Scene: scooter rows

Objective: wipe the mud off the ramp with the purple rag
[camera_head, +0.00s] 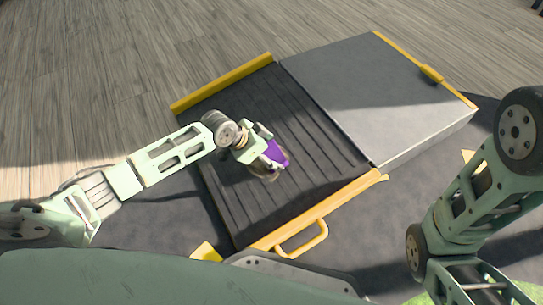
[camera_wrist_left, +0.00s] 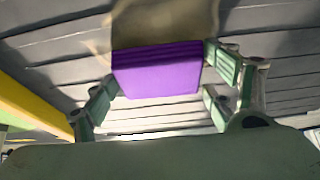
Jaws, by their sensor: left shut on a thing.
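The ramp (camera_head: 300,165) is a dark grooved slope with yellow side rails, joined to a flat grey platform. My left gripper (camera_head: 265,148) is over the middle of the grooved slope, shut on the purple rag (camera_head: 279,154). In the left wrist view the rag (camera_wrist_left: 157,72) is a flat purple block between the two fingers. A brownish mud patch (camera_wrist_left: 165,22) shows just beyond the rag there; in the head view it is mostly hidden by the gripper and rag. Whether the rag touches the ramp I cannot tell. My right gripper is out of view.
The grey platform (camera_head: 375,95) is bare. A yellow rail (camera_head: 225,82) edges the far left side, and another with a handle (camera_head: 302,240) edges the near side. Wooden planks (camera_head: 130,60) lie clear at the upper left. My right arm stands at the right, off the ramp.

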